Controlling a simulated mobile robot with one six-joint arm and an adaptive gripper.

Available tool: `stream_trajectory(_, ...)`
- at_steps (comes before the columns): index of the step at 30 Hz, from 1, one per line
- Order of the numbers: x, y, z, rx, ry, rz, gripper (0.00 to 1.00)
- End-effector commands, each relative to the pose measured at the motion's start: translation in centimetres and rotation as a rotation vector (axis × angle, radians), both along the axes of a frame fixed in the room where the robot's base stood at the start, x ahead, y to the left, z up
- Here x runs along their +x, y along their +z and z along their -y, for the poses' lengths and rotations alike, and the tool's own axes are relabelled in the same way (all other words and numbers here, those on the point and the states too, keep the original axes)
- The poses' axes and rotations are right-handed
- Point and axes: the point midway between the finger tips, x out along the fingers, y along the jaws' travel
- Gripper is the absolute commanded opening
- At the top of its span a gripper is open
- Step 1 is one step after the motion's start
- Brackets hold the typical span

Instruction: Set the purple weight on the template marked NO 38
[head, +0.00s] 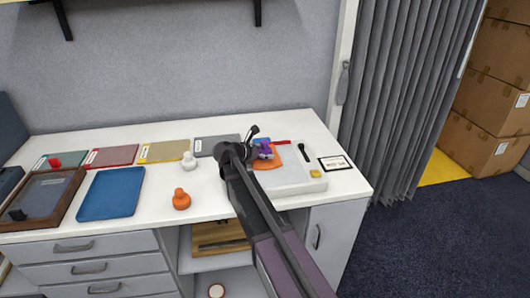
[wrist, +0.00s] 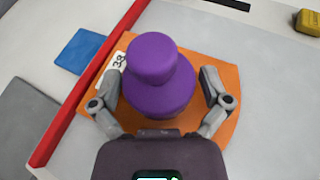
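The purple weight (wrist: 160,85) stands on the orange template (wrist: 218,65) in the wrist view, with the white label reading 38 (wrist: 118,63) showing beside its knob. My gripper (wrist: 160,88) has its two fingers spread on either side of the weight, with a narrow gap showing on each side. In the head view the purple weight (head: 264,150) and the orange template (head: 268,161) show at the end of my arm, partly hidden by it.
A white board (head: 290,182) with a red bar (wrist: 50,135) lies under the template. A blue piece (wrist: 82,50) and a yellow block (wrist: 308,22) are nearby.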

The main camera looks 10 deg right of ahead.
Motion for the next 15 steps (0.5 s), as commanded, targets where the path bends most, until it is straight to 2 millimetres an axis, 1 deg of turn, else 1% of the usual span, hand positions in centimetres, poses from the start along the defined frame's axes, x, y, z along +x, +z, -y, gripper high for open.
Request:
stream_trajectory(10,0.00,0.04,0.00,0.000,0.000,0.000,1.00)
stream_trajectory(15,-0.10,0.38,-0.17,0.000,0.001,0.000,1.00)
